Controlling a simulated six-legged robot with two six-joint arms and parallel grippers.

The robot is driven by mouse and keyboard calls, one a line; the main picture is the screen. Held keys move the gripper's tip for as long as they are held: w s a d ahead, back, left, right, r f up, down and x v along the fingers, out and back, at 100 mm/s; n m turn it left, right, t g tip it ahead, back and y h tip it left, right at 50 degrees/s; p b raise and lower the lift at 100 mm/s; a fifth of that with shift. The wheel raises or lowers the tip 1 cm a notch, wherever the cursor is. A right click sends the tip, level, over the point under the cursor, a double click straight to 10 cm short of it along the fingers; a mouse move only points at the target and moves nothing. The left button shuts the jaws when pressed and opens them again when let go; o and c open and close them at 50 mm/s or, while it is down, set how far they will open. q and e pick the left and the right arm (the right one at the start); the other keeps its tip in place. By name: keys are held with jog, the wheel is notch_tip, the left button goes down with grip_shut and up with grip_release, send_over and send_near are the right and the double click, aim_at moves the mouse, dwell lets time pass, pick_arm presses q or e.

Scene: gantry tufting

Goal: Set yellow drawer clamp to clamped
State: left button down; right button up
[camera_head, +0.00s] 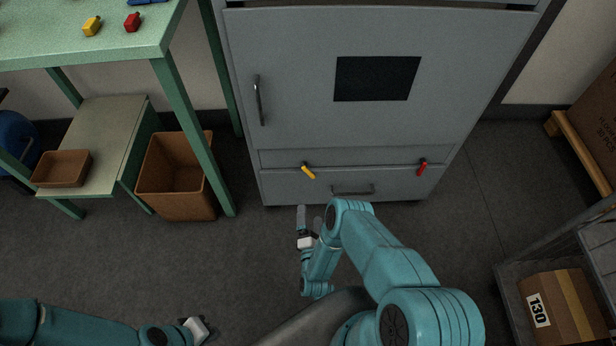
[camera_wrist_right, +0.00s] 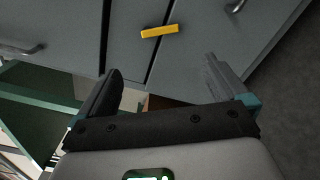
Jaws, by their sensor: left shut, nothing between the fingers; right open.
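The yellow drawer clamp (camera_head: 308,172) is a small lever on a dark pivot, near the left end of the seam above the cabinet's bottom drawer (camera_head: 390,185). Its arm slants down and to the right in the head view. In the right wrist view the yellow clamp (camera_wrist_right: 159,31) lies across the seam, beyond the fingertips. My right gripper (camera_head: 309,222) is open and empty, in front of and below the clamp, apart from it. It also shows in the right wrist view (camera_wrist_right: 163,70). My left gripper (camera_head: 195,328) is shut and empty at the bottom edge, far from the cabinet.
A red clamp (camera_head: 422,167) sits at the seam's right end. The drawer handle (camera_head: 352,189) is between the clamps. A brown bin (camera_head: 178,205) and green table (camera_head: 120,45) stand left. A cart with a box (camera_head: 565,305) stands right. Floor before the cabinet is clear.

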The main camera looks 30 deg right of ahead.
jog(key=b, duration=0.9)
send_near(308, 175)
jog(key=b+x, duration=0.2)
jog(key=x, duration=0.6)
jog(key=shift+w+r+b, duration=0.1)
jog(key=shift+r+b, duration=0.05)
jog(key=shift+b, duration=0.15)
jog(key=shift+c, duration=0.3)
jog(key=c, duration=1.3)
jog(key=shift+o, duration=0.2)
jog(key=shift+d, duration=0.1)
